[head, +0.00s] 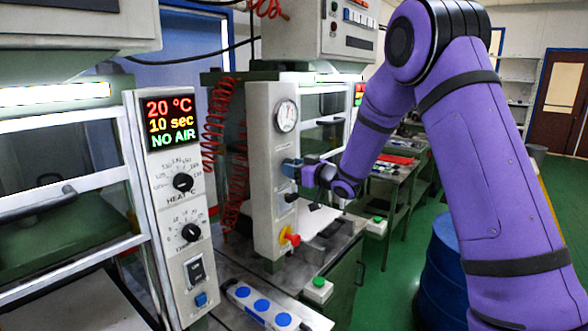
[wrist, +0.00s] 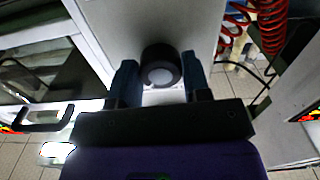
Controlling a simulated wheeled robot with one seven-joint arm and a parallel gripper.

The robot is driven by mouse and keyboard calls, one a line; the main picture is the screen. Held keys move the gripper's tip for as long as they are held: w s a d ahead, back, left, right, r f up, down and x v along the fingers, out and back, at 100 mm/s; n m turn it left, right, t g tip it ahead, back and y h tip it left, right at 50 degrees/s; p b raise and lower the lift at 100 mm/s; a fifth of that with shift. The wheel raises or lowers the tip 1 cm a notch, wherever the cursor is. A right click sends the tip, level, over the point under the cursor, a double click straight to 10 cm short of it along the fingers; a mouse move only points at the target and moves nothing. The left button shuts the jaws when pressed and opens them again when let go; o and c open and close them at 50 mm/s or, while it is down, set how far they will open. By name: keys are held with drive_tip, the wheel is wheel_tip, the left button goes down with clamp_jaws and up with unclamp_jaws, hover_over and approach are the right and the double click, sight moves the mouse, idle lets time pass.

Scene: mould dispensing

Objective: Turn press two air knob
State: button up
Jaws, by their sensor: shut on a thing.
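The air knob (wrist: 161,68) is black and round with a grey face, and sits on a pale panel in the wrist view. The two fingers of my gripper (wrist: 161,83) stand on either side of it and are shut on it. In the head view, my gripper (head: 290,168) meets the front of the second press's grey column (head: 262,185), below a round pressure gauge (head: 286,116). The fingers hide the knob there.
A red-and-yellow emergency knob (head: 289,237) sits lower on the column. The nearer panel's display (head: 172,120) reads 20 °C, 10 sec, NO AIR. Red coiled hoses (head: 236,180) hang behind the column. A blue barrel (head: 440,275) stands at right beside my arm.

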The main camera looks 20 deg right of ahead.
drive_tip(key=n, duration=0.4)
drive_tip(key=shift+d, duration=0.1)
drive_tip(key=shift+n, duration=2)
drive_tip(key=o, duration=0.9)
drive_tip(key=shift+d, duration=0.1)
drive_tip(key=v, duration=1)
drive_tip(key=shift+s+d, duration=0.15)
drive_tip(key=shift+s, duration=0.15)
